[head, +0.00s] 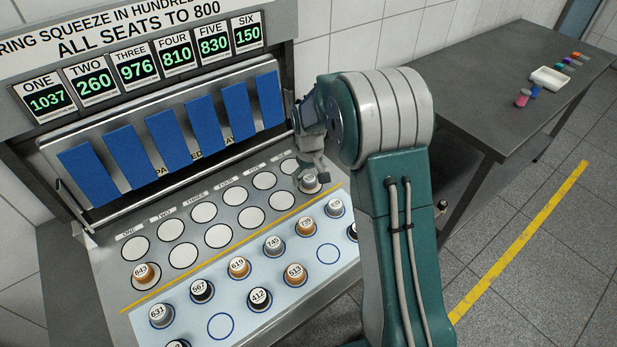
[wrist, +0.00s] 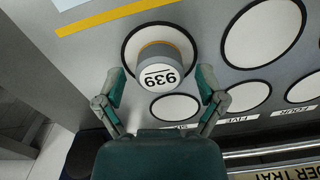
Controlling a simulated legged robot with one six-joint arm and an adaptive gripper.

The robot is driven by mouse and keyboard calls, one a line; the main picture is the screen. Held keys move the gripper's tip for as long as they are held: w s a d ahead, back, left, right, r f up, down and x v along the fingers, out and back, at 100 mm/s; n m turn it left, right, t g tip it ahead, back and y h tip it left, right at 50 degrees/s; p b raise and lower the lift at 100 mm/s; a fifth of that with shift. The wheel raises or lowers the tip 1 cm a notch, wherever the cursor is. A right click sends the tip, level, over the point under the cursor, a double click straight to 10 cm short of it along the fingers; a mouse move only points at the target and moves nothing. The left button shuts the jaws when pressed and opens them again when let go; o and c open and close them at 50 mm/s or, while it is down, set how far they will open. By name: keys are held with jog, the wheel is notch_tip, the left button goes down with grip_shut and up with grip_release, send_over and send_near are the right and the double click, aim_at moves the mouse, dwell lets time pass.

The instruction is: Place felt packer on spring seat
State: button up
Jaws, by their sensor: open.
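A grey packer with an orange band and a white top marked 939 (wrist: 158,66) stands upright on a white round seat (wrist: 180,32) in the front row under column six. It also shows in the head view (head: 310,184). My gripper (wrist: 160,74) is open, with one finger on each side of this packer; contact is not clear. In the head view my gripper (head: 311,171) is just above it, partly hidden by my arm. An orange packer marked 843 (head: 145,272) stands on the front seat of column one. The other visible seats are empty.
A pale tray (head: 190,326) holds several labelled packers on ringed spots, including 619 (head: 238,267) and 745 (head: 273,246). Blue flaps (head: 165,135) stand behind the seats, below displays reading 1037, 260, 976, 810, 830 and 150. A dark side table (head: 470,80) carries a small white tray (head: 550,78).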

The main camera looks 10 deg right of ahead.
aim_at(309, 178)
notch_tip(309, 178, up, 12)
jog(key=s+r+m+t, duration=0.1)
jog(key=s+r+t, duration=0.2)
jog(key=s+r, duration=0.95)
jog(key=s+f+m+t, duration=0.1)
jog(key=s+f+t, duration=0.1)
jog(key=s, duration=1.5)
jog(key=shift+f+t, duration=0.25)
jog(key=shift+t, duration=0.05)
